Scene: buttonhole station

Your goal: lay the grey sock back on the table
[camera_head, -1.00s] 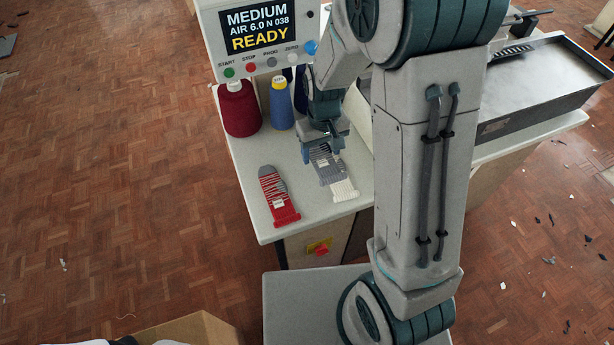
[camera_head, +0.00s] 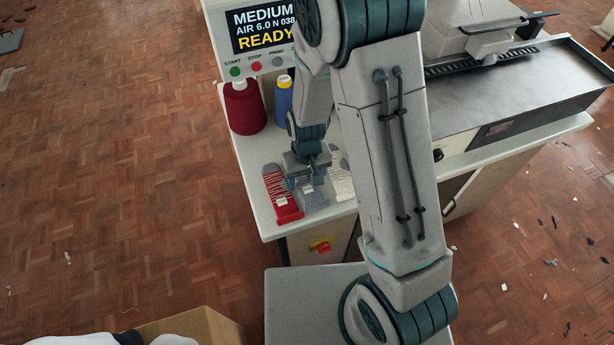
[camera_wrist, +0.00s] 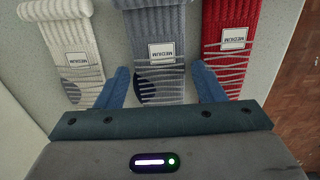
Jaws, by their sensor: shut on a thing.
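The grey sock (camera_head: 314,199) is between the red sock and the white sock near the table's front edge. My gripper (camera_head: 308,178) points down and is shut on it. In the wrist view the grey sock (camera_wrist: 158,30), with a MEDIUM label and dark striped end, runs between the two blue fingers of my gripper (camera_wrist: 161,85). It appears flat and level with its neighbours; I cannot tell whether it touches the table (camera_head: 268,222). In the head view my gripper hides its far end.
The red sock (camera_head: 278,190) lies close on the left, the white sock (camera_head: 341,181) close on the right. Red (camera_head: 244,108) and blue (camera_head: 284,100) yarn cones stand behind, below a screen (camera_head: 263,27) reading READY. A metal-topped machine (camera_head: 510,90) is at the right.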

